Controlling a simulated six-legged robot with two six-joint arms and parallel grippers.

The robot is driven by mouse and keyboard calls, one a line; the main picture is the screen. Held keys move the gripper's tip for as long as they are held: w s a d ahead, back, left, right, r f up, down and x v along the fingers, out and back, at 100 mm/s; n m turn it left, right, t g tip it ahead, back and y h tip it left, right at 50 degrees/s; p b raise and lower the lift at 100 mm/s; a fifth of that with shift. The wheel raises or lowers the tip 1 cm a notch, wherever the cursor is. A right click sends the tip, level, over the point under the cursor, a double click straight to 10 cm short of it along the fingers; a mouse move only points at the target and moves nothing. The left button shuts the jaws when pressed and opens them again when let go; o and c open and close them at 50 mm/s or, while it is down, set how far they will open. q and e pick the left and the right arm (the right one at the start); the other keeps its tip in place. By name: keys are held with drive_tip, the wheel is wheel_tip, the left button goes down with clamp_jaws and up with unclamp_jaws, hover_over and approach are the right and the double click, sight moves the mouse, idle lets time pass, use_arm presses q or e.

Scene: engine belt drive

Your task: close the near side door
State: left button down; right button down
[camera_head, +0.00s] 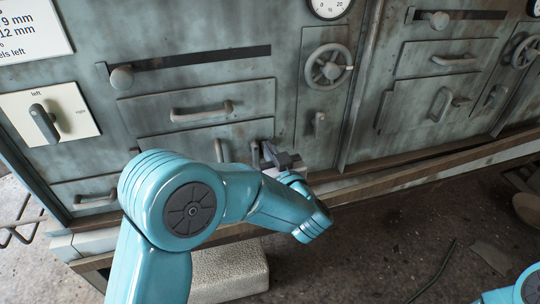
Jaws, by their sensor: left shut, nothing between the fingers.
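A weathered grey-green metal cabinet front fills the upper view. My left gripper (275,155) is shut and empty, in front of a low panel (190,146) with upright handles (220,150). I cannot tell whether the gripper touches it. My left arm and gripper hide much of this panel's lower part. Another small door (405,106) with an upright handle (440,104) is farther right, with a latch (461,102) beside it. I cannot tell which is the near side door, or how far either stands open. My right gripper is out of view.
A drawer with a bar handle (202,112), a lever plate (48,115), slots with round knobs (122,77) and a handwheel (329,66) are on the cabinet front. A wooden ledge (400,174) runs along its foot. A pale block (230,272) stands on the floor below.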

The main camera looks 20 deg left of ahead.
use_arm(q)
drive_tip(key=shift+w+a+r+n+g+y, duration=0.2)
drive_tip(key=shift+a+n+g+y, duration=0.1)
drive_tip(key=shift+n, duration=0.1)
